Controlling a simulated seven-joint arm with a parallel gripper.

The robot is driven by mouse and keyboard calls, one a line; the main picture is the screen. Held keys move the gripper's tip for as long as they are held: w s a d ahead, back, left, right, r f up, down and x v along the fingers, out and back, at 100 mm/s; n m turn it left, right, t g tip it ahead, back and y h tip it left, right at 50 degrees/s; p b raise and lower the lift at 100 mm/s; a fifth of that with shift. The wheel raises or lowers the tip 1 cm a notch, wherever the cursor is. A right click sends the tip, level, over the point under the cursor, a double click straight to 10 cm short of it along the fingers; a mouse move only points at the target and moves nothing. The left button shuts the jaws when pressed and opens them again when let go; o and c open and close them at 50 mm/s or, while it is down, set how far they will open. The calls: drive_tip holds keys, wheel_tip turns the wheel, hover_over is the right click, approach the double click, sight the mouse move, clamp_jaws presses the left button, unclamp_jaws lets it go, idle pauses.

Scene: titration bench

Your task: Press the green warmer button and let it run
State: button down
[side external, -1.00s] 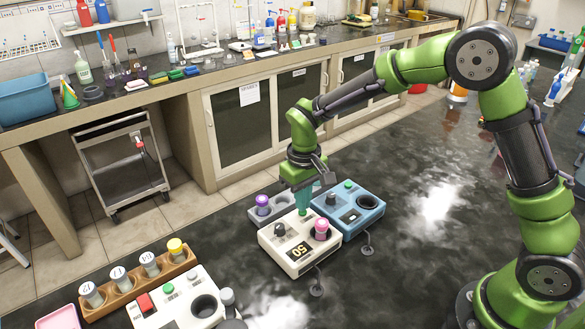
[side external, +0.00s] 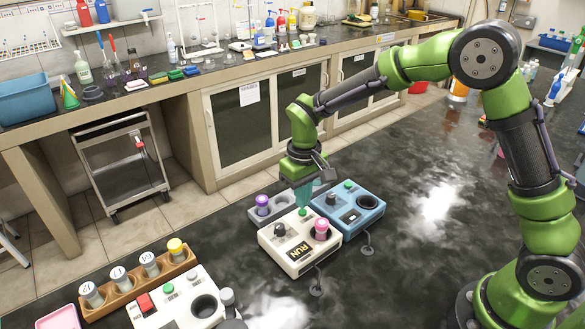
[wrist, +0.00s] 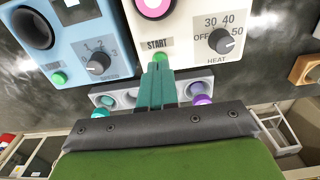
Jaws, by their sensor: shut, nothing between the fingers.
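The white warmer (side external: 299,262) stands on the dark bench in the side view, its display (side external: 299,251) reading RUN. Its green START button (wrist: 160,57) shows just beyond my fingertips in the wrist view, and in the side view the button (side external: 303,211) is below them. My gripper (side external: 304,203) is shut and empty, pointing down over the button, seemingly just clear of it. A pink-capped vial (side external: 321,226) sits in the warmer's well. The heat knob (wrist: 222,41) points near 40.
A blue device (side external: 362,216) with its own green button and speed knob stands close beside the warmer. A grey holder (side external: 283,207) with a purple-capped vial is behind. A wooden vial rack (side external: 127,292) and another white device (side external: 170,318) are at front left.

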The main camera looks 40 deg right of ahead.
drive_tip(key=shift+r, duration=2.8)
drive_tip(key=shift+w, duration=0.1)
drive_tip(key=s+d+r+m+t+y, duration=0.1)
drive_tip(key=s+r, duration=0.4)
drive_tip(key=s, duration=0.5)
drive_tip(key=s+d+r+m+t+y, duration=0.1)
drive_tip(key=s+d+r+m+t, duration=0.2)
drive_tip(key=s, duration=0.7)
drive_tip(key=shift+d+r+t, duration=1.15)
drive_tip(key=shift+r+t, duration=0.45)
drive_tip(key=shift+r, duration=0.15)
idle(1.3)
